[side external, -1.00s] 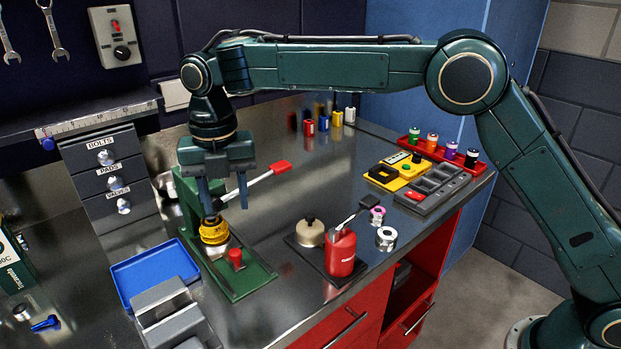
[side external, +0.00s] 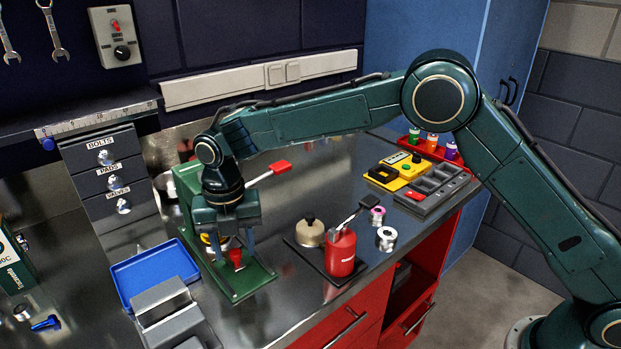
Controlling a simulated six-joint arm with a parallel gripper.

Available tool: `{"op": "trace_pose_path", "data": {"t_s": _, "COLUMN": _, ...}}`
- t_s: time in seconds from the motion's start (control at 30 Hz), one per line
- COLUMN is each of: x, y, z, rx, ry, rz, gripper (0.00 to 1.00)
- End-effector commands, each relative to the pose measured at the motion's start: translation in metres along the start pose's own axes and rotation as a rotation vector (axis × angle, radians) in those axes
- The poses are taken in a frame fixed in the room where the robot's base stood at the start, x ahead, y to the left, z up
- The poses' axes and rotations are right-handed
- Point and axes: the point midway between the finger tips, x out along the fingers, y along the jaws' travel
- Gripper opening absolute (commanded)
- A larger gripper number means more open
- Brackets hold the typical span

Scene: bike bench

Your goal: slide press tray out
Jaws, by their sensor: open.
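The green press (side external: 187,190) stands on the metal bench, with a red-tipped lever (side external: 281,167) reaching out to the right. Its green base plate (side external: 243,287) extends toward the front. A red knob (side external: 236,259), which looks like the press tray's handle, stands upright near the front of the base. My gripper (side external: 236,254) is open and pointing down, with one finger on each side of the knob in this view. I cannot tell whether the fingers touch it. The yellow part under the press and most of the tray are largely hidden behind my gripper.
A blue tray (side external: 155,274) and a grey block (side external: 163,305) sit left of the base. A red can (side external: 341,252) and a tan round pot (side external: 310,233) stand on a dark mat to the right. Drawers (side external: 112,180) stand at the back left.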

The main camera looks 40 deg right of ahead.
Motion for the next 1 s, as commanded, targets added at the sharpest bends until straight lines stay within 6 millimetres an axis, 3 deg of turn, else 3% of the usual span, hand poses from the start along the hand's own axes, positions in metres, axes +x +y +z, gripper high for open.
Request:
{"op": "trace_pose_path", "data": {"t_s": 0.17, "x": 0.0, "y": 0.0, "z": 0.0, "rx": 0.0, "ry": 0.0, "rz": 0.0, "gripper": 0.43}}
{"op": "trace_pose_path", "data": {"t_s": 0.4, "x": 0.0, "y": 0.0, "z": 0.0, "rx": 0.0, "ry": 0.0, "rz": 0.0, "gripper": 0.0}}
{"op": "trace_pose_path", "data": {"t_s": 0.73, "x": -0.001, "y": -0.002, "z": -0.004, "rx": 0.0, "ry": 0.0, "rz": 0.0, "gripper": 0.0}}
{"op": "trace_pose_path", "data": {"t_s": 1.0, "x": -0.001, "y": -0.013, "z": -0.027, "rx": -0.002, "ry": 0.0, "rz": -0.001, "gripper": 0.0}}
